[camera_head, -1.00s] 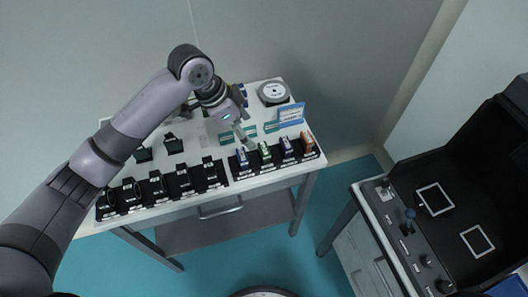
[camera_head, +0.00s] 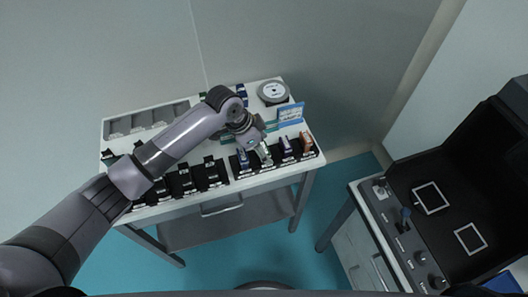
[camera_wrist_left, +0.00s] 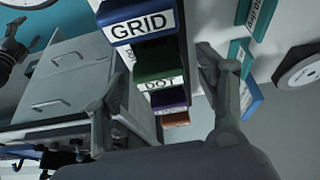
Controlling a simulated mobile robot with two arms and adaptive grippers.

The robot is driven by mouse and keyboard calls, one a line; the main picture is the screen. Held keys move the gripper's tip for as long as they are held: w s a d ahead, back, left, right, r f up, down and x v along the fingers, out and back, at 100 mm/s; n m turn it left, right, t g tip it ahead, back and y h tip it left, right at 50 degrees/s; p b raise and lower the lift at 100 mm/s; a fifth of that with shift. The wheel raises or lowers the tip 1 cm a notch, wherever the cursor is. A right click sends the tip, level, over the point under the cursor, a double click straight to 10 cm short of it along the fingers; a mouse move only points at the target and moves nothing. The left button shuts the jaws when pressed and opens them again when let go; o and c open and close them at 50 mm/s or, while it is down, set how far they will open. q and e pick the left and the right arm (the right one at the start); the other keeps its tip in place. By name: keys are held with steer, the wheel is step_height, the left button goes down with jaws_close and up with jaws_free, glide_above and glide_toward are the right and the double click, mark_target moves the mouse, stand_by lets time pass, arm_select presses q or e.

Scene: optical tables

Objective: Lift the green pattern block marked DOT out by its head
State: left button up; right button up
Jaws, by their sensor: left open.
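The green block marked DOT (camera_wrist_left: 158,72) stands in the row of coloured blocks, between the blue GRID block (camera_wrist_left: 141,22) and a purple block (camera_wrist_left: 171,97). In the head view the green block (camera_head: 266,153) shows just beyond my left gripper (camera_head: 262,150), partly covered by it. My left gripper also shows in the wrist view (camera_wrist_left: 158,85), open, with one finger on each side of the row. The DOT block lies between the fingers in the picture; I cannot tell whether they touch it.
An orange block (camera_head: 306,142) ends the row in its black holder. Black pieces in holders (camera_head: 184,181) stand to the left. A blue-framed sign (camera_head: 290,113) and a round disc (camera_head: 272,92) are behind. A dark console (camera_head: 440,205) stands at right.

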arm_select(q)
steer(key=c, duration=1.3)
steer(key=shift+r, duration=0.1)
